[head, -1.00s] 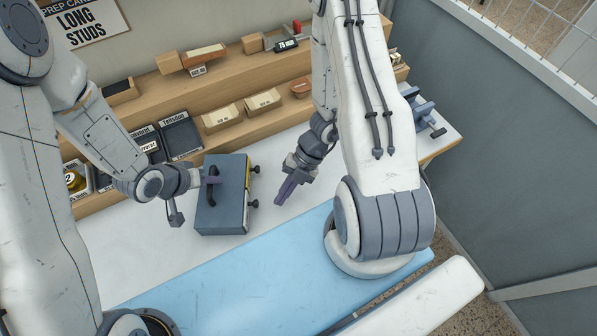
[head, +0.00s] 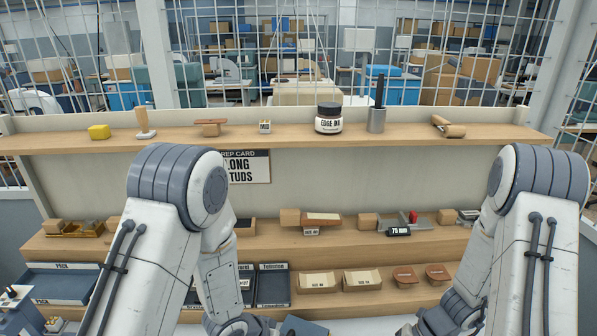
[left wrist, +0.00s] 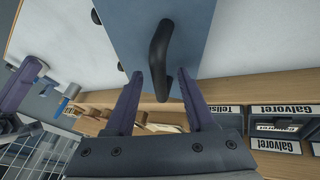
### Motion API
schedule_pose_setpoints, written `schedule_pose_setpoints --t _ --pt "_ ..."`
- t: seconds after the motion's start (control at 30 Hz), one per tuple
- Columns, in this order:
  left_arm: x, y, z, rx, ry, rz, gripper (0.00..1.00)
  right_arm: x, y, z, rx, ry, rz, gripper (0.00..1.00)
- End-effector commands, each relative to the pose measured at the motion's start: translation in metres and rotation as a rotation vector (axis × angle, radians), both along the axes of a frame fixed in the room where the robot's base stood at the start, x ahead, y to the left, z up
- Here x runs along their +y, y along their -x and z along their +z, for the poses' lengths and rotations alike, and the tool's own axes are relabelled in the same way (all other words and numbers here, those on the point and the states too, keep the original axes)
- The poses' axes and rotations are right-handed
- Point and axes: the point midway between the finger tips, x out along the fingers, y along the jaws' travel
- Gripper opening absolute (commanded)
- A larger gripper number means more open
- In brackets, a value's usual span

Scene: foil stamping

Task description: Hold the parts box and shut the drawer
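The parts box (left wrist: 198,28) is blue-grey with a black arched handle (left wrist: 160,50) on its top, seen close up in the left wrist view. My left gripper (left wrist: 160,75) is open, with one finger on each side of the handle and visible gaps between. In the head view only a blue-grey corner of the box (head: 304,327) shows at the bottom edge. The drawer and its knobs are out of view now. My right arm shows at the right of the head view, but its gripper is below the frame.
A lower stepped wooden rack (head: 380,298) holds black trays, small cartons and brown pieces behind the bench. The upper shelf (head: 255,137) carries an edge ink jar (head: 329,118), a grey cup (head: 377,120) and small tools. A wire mesh partition stands behind.

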Motion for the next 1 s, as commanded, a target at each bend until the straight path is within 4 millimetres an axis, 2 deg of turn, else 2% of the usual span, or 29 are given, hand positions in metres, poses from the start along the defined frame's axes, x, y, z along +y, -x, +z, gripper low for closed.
schedule_pose_setpoints --t 0.37,0.47,0.8,1.0 --pt "0.000 -0.001 0.005 -0.001 0.002 0.000 0.54 0.000 0.000 0.000 0.000 0.000 0.000 0.00" --pt "-0.001 -0.001 0.016 -0.004 0.002 -0.001 0.54 0.000 0.000 0.000 0.000 0.000 0.000 0.00" --pt "0.000 -0.001 0.077 -0.007 0.001 -0.003 0.54 0.000 0.000 0.000 0.000 0.000 0.000 0.00" --pt "-0.001 0.000 0.094 -0.001 0.002 -0.002 0.54 0.000 0.000 0.000 0.000 0.000 0.000 0.00"
